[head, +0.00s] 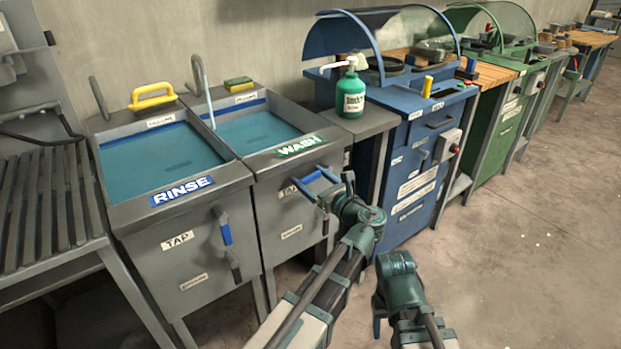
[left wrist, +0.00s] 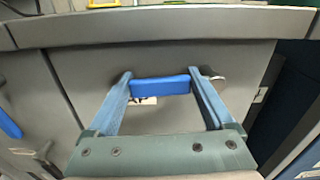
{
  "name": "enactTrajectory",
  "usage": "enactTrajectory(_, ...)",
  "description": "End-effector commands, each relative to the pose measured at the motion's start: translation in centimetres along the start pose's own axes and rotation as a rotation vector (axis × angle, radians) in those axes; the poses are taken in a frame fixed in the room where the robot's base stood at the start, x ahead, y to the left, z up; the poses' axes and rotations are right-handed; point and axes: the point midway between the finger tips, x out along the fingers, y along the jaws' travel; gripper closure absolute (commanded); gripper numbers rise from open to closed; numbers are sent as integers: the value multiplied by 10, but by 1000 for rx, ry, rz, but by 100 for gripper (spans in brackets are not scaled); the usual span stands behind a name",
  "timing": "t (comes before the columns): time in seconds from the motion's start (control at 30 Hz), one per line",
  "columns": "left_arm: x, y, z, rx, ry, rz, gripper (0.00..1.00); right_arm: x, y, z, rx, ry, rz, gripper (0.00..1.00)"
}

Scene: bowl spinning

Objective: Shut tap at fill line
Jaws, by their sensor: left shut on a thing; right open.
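The WASH sink (head: 300,158) holds blue water (head: 250,128), and a pale stream (head: 209,100) falls into it from its hooked spout (head: 198,72). A darker patch shows in the water; I cannot make out a fill line. My left gripper (head: 312,184) is at the front of the WASH sink, shut on the blue tap handle (left wrist: 160,88). The left wrist view shows the handle lying crosswise between both fingertips. In the head view the fingers partly cover it. My right gripper (head: 377,325) is low in front of the sinks, mostly hidden by its own wrist, open and empty.
Left of it is the RINSE sink (head: 122,210) with its own blue tap handle (head: 225,232) hanging down. A green soap bottle (head: 350,95) stands on the side shelf (head: 372,122). A blue cabinet (head: 410,160) stands to the right.

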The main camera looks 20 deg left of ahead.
Motion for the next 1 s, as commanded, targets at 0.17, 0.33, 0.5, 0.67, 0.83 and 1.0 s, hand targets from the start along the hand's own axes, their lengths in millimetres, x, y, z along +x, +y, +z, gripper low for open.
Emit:
enactTrajectory(0.17,0,0,-10,-114,0,0,100,10,-1,-1,0,0,1,43)
enactTrajectory(0.33,0,-2,-20,-269,0,0,100,19,-2,-1,-1,0,3,43)
enactTrajectory(0.5,0,-5,-28,-428,0,0,100,28,-3,-2,-3,1,1,43)
enactTrajectory(0.67,0,-9,-35,-567,0,0,100,34,-4,-2,-5,1,0,43)
enactTrajectory(0.83,0,-13,-41,-692,0,0,100,40,-4,-3,-6,2,0,43)
enactTrajectory(1.0,0,-17,-45,-786,0,1,100,43,-5,-3,-7,2,-1,43)
